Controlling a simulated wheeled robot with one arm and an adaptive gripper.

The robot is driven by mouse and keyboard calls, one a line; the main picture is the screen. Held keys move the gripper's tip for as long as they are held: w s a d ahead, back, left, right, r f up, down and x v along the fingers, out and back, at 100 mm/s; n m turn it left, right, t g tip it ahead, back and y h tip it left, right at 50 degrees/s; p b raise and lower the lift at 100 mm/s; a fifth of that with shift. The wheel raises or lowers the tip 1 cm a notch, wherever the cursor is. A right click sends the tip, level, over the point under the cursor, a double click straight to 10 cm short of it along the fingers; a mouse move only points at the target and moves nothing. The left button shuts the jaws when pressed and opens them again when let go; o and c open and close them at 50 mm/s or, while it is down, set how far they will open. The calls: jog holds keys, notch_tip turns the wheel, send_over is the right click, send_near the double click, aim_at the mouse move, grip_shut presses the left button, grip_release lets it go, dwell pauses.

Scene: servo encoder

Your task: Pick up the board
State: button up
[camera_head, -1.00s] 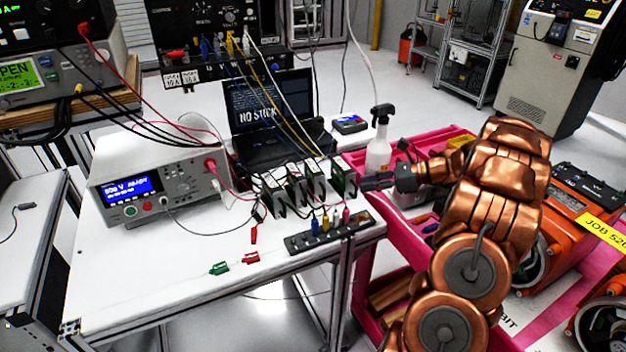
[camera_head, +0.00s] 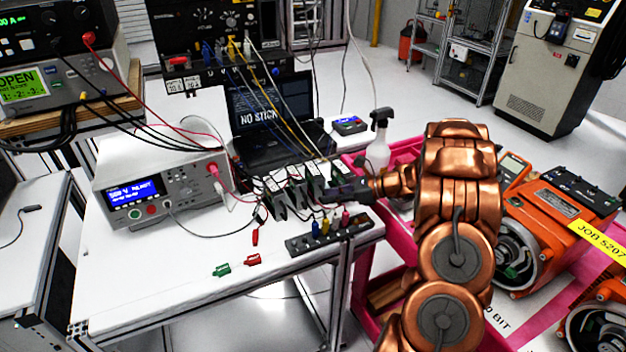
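Several dark upright boards, one of them a board (camera_head: 296,194) near the middle, stand in a row near the right end of the white bench. Which one the task means cannot be told. My gripper (camera_head: 338,191) has its fingertips pointing left at the right end of this row. It overlaps the place of the rightmost board, which is largely hidden behind it. I cannot tell whether the fingers touch that board or whether they are open or shut.
A black terminal strip (camera_head: 330,235) with coloured plugs lies in front of the boards. A bench meter (camera_head: 160,188), laptop (camera_head: 275,120) and loose leads crowd the bench. A pink cart (camera_head: 362,285) with a spray bottle (camera_head: 379,145) stands right. The bench's front left is mostly clear.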

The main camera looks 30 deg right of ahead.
jog(key=shift+w+a+f, duration=0.1)
jog(key=shift+w+a, duration=0.05)
jog(key=shift+w, duration=0.05)
jog(key=shift+c, duration=0.2)
grip_shut()
notch_tip(320, 180, up, 10)
jog(key=b, duration=0.2)
dwell(0.6)
